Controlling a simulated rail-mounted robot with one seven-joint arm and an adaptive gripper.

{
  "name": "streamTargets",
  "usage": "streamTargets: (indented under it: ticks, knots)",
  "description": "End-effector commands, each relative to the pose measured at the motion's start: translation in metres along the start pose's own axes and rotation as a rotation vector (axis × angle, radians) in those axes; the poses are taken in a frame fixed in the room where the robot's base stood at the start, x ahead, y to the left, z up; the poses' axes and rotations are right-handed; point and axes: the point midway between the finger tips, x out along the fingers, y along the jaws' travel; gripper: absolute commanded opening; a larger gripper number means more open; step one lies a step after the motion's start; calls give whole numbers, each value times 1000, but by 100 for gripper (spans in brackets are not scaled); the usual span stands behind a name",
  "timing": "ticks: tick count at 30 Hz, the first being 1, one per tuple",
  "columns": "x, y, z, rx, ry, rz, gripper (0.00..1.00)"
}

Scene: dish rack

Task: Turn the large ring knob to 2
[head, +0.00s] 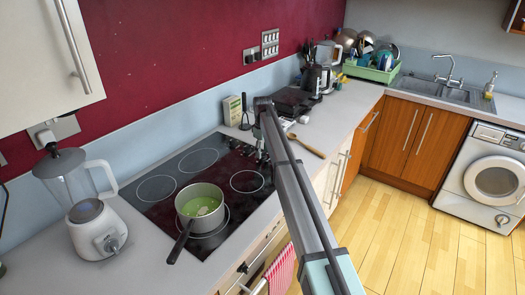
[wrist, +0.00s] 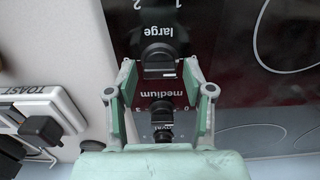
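In the wrist view, a column of dark ring knobs lies on the black hob panel. One knob (wrist: 159,58) sits between the words "large" and "medium", framed by my fingertips. A smaller knob (wrist: 161,108) lies below "medium", nearer my palm. Digits 1 and 2 show at the top edge. My gripper (wrist: 159,66) is open, with green pads on both sides of the upper knob and gaps visible. I cannot tell how far above it the tips are, or the knob's setting. In the head view the hob (head: 150,200) is in front and my arm hides most of the knobs.
A pot with green contents (head: 203,207) stands on a burner. A blender (head: 92,225) stands left of the hob. A wooden spoon (head: 307,146) lies on the counter to the right.

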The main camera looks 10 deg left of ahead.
Motion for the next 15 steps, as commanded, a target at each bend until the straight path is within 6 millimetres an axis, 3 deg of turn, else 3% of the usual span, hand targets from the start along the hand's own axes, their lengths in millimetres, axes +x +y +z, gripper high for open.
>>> streamTargets:
  ticks: [1,3,15]
  knots:
    - [0,0,0,0,0,0,25]
    - [0,0,0,0,0,0,0]
    - [0,0,0,33,-1,-1,0]
